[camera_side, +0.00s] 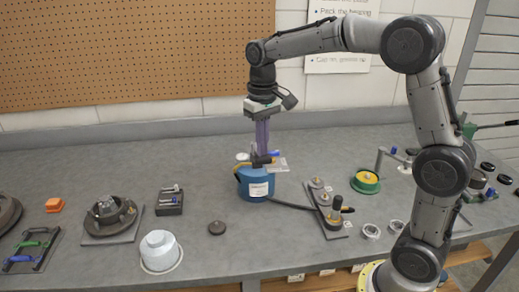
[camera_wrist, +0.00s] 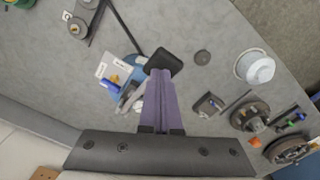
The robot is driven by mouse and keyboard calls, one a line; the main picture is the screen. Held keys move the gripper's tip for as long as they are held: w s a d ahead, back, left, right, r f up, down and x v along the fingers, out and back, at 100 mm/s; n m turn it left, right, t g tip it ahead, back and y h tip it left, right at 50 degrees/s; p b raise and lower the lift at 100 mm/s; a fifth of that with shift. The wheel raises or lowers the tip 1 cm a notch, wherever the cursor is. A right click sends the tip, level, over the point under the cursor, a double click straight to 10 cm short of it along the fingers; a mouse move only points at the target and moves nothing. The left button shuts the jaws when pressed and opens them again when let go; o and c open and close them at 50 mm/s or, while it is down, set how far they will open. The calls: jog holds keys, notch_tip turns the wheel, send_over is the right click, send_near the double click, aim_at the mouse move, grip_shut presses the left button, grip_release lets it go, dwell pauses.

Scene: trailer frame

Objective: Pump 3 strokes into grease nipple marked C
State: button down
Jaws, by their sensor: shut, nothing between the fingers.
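My gripper (camera_side: 262,151) has long purple fingers pointing down, shut with nothing between them. The fingertips are at the black pump handle pad (camera_side: 261,161) on top of the blue grease pump (camera_side: 254,184); I cannot tell whether they touch it. In the wrist view the fingers (camera_wrist: 160,75) end against the black pad (camera_wrist: 163,61), and they partly hide the blue pump (camera_wrist: 118,73). Letter C is not readable.
A green-based part with a yellow top (camera_side: 366,181) stands right of the plate. Bench space between pump and tub is mostly clear.

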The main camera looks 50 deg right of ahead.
aim_at(263, 163)
jog(key=shift+s+a+f, duration=0.1)
jog(key=shift+s+f, duration=0.05)
jog(key=shift+f, duration=0.4)
jog(key=shift+s+a+f, duration=0.1)
jog(key=shift+f, duration=0.6)
jog(key=shift+s+a+f, duration=0.1)
jog(key=shift+f, duration=1.85)
jog(key=shift+r, duration=0.1)
